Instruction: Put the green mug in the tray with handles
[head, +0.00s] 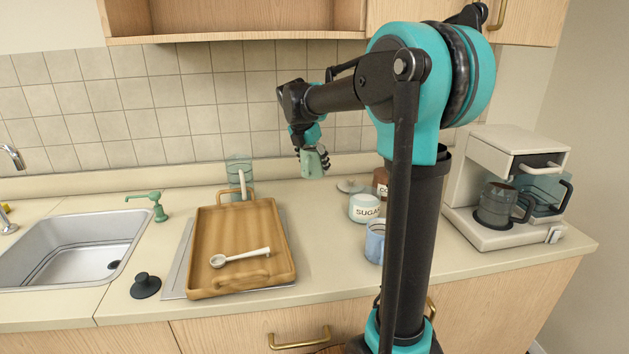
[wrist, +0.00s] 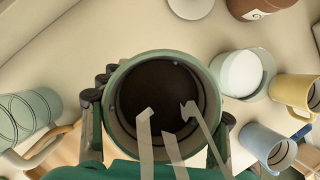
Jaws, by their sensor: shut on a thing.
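The green mug (head: 313,163) is held between the fingers of my gripper (head: 311,156), above the back of the counter, right of the tray. In the wrist view the mug (wrist: 118,83) is seen from above, its round rim between the two fingers and its inside dark. Pale strips cross the opening; I cannot tell what they are. The wooden tray with handles (head: 265,222) lies on the counter left of my gripper. A white spoon (head: 240,257) rests in it. A tray handle shows at the lower left of the wrist view (wrist: 45,148).
A teal glass (head: 238,170) stands behind the tray. A sugar bowl (head: 364,208), a brown jar (head: 380,182) and a blue mug (head: 375,243) stand to the right. A yellow mug (wrist: 292,93) shows in the wrist view. A sink (head: 70,255) is left, a coffee maker (head: 490,175) right.

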